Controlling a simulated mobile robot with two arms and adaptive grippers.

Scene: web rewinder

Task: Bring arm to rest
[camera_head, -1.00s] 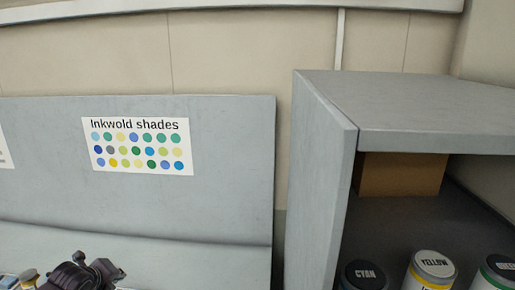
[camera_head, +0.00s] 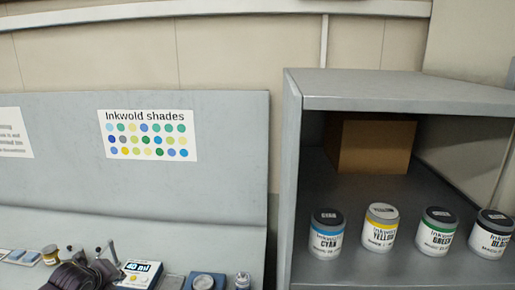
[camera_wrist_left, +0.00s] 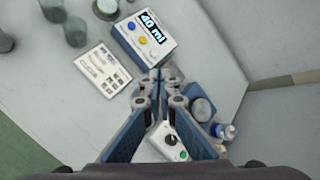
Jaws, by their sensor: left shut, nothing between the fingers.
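My left gripper (camera_head: 105,250) shows at the bottom left of the head view, dark and cut off by the lower edge, above the bench. In the left wrist view my left gripper (camera_wrist_left: 159,76) has its two blue-sided fingers together at the tips, with nothing between them. It hangs over the bench near a white dispenser (camera_head: 139,274) reading "40 ml", also in the left wrist view (camera_wrist_left: 145,37). My right gripper is in neither view.
A grey shelf (camera_head: 292,180) stands at right with cyan (camera_head: 327,234), yellow (camera_head: 381,228), green (camera_head: 436,232) and black (camera_head: 491,234) jars and a cardboard box (camera_head: 375,146).

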